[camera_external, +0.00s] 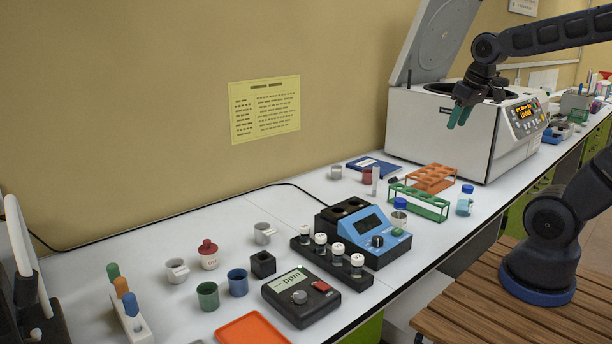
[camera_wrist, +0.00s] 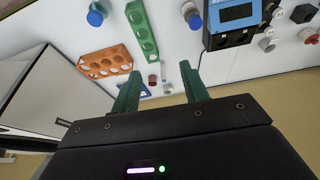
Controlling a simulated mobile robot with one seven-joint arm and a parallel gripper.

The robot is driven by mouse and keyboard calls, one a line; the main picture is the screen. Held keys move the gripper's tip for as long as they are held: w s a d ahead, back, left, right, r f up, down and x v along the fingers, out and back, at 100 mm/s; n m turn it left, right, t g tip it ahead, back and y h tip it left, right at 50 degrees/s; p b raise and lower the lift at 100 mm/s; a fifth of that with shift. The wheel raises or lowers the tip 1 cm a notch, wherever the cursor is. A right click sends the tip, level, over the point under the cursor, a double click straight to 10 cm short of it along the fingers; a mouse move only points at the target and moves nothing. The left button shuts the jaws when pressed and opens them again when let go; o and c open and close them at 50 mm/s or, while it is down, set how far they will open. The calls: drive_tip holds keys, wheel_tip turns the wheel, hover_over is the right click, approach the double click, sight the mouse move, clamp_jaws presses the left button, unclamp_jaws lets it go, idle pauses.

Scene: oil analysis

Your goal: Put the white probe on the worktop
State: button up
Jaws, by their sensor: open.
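A long white piece that looks like the white probe (camera_external: 18,237) stands upright in a dark holder at the far left edge, partly cut off. I cannot tell for sure that it is the probe. The white worktop (camera_external: 210,240) runs along the wall; it also shows in the wrist view (camera_wrist: 215,65). My gripper (camera_external: 458,116) is high above the worktop, in front of the centrifuge and far from the white piece. Its green fingers are apart with nothing between them in the wrist view (camera_wrist: 160,92).
The open-lidded centrifuge (camera_external: 440,133) stands at the back right. An orange rack (camera_external: 432,179), green rack (camera_external: 419,203), blue device (camera_external: 365,228), black meter (camera_external: 315,297), several cups and an orange tray (camera_external: 252,331) crowd the worktop. Bare patches lie between them.

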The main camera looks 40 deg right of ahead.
drive_tip(key=s+f, duration=0.1)
drive_tip(key=s, duration=0.5)
drive_tip(key=shift+s+a+t, duration=0.25)
drive_tip(key=shift+s+t, duration=0.1)
drive_tip(key=shift+t, duration=0.05)
drive_tip(key=shift+f, duration=0.1)
idle(0.7)
